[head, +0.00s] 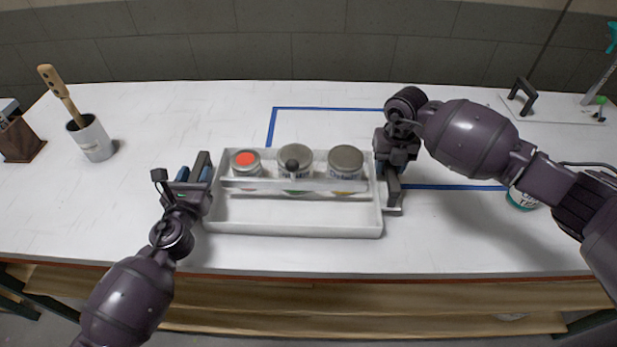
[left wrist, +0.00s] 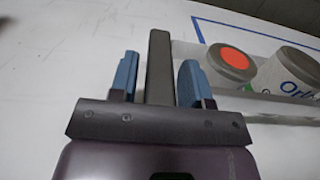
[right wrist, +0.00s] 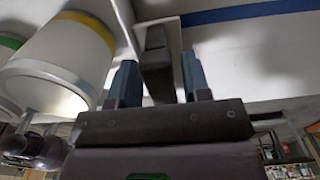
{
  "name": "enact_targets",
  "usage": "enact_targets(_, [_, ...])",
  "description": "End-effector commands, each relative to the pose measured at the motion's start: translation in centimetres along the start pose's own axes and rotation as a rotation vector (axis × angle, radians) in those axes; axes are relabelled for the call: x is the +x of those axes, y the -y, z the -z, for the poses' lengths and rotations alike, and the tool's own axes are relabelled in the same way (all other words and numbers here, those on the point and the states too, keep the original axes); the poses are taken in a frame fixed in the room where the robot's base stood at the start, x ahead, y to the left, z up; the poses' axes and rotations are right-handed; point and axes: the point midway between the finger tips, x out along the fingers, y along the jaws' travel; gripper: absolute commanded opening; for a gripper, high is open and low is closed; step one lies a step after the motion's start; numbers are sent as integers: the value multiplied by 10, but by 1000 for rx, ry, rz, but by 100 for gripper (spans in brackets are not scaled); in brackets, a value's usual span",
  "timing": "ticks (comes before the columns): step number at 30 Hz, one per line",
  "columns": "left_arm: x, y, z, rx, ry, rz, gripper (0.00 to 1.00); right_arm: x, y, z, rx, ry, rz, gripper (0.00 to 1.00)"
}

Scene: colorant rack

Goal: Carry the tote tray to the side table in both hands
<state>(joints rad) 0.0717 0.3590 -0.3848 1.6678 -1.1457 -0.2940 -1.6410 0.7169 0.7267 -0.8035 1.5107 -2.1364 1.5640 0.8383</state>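My left gripper (head: 195,172) is at the tray's left end. In the left wrist view its blue fingers (left wrist: 158,80) stand apart on either side of a dark upright handle (left wrist: 160,60). My right gripper (head: 390,178) is at the right end. In the right wrist view its fingers (right wrist: 157,82) straddle another dark handle (right wrist: 156,60). No side table is identifiable.
Blue tape (head: 330,108) marks a rectangle behind and right of the tray. Another can (head: 522,200) is partly hidden by my right arm. The bench's front edge is near the tray.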

Motion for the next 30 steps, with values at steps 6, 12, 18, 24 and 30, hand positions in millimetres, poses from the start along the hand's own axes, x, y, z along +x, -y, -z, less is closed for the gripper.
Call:
enact_targets(6, [0,0,0,0,0,0,10,0,0,0,0,0,0,10])
enact_targets(12, [0,0,0,0,0,0,0,0,0,0,0,0,0,0])
enact_targets(18, [0,0,0,0,0,1,0,-1,0,0,0,0,0,0])
enact_targets(24, [0,0,0,0,0,1,0,-1,0,0,0,0,0,0])
enact_targets(30, [0,0,0,1,-1,1,0,-1,0,0,0,1,0,0])
